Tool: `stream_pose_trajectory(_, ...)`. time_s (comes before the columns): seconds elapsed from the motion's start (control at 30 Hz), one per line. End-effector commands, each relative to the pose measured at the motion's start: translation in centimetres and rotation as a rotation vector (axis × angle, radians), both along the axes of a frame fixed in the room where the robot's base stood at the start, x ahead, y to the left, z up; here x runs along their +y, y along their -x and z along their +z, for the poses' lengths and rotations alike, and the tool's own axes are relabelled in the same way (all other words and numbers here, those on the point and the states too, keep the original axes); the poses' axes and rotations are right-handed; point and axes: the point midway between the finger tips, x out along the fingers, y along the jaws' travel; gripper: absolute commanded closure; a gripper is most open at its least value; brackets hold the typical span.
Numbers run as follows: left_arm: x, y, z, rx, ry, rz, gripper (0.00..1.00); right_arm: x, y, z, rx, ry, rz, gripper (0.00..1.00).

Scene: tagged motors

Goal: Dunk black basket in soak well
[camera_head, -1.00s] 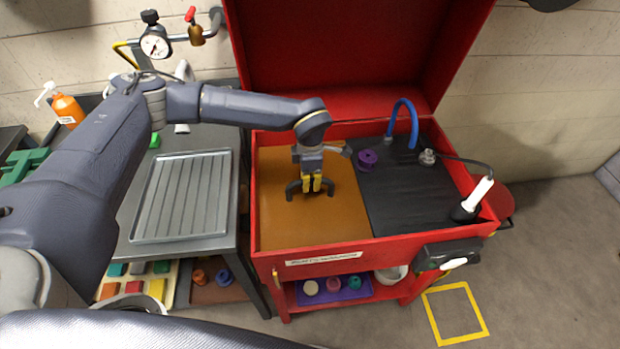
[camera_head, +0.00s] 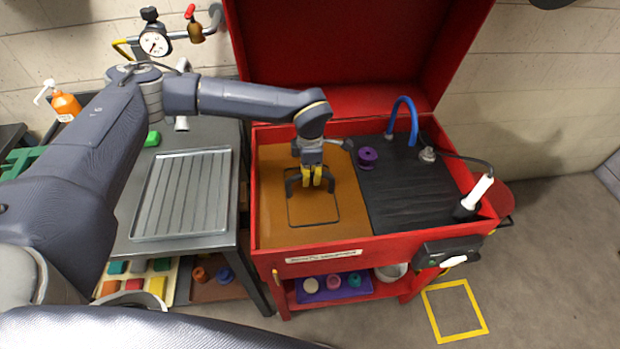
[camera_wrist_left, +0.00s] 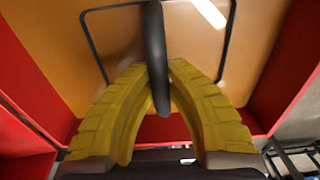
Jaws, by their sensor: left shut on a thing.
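The soak well is the left half of the red washer, filled with orange-brown liquid (camera_head: 348,232). My left gripper (camera_head: 312,182) is above the rim. In the left wrist view, its yellow fingers (camera_wrist_left: 160,92) are shut on the basket's dark handle (camera_wrist_left: 154,40), with the rim lines in the liquid beyond. My right gripper is not in view.
The black ribbed half (camera_head: 415,205) of the washer holds a purple spool (camera_head: 368,157), a blue hose (camera_head: 405,115) and a white-handled brush (camera_head: 478,192). The red lid (camera_head: 340,50) stands open behind. A grey ribbed tray (camera_head: 185,195) lies on the bench at left.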

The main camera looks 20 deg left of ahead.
Motion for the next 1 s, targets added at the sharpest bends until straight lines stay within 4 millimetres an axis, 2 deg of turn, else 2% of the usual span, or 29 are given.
stream_pose_trajectory(0.17, -0.1, -0.1, 0.9, -0.004, 0.002, -0.001, 1.0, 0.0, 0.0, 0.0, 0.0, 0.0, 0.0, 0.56)
stream_pose_trajectory(0.37, 0.0, -0.1, 0.7, -0.003, 0.001, 0.0, 1.0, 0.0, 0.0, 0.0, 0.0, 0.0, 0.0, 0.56)
stream_pose_trajectory(1.0, 0.0, -0.1, -2.2, -0.001, 0.001, 0.001, 1.0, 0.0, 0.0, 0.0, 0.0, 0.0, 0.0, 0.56)
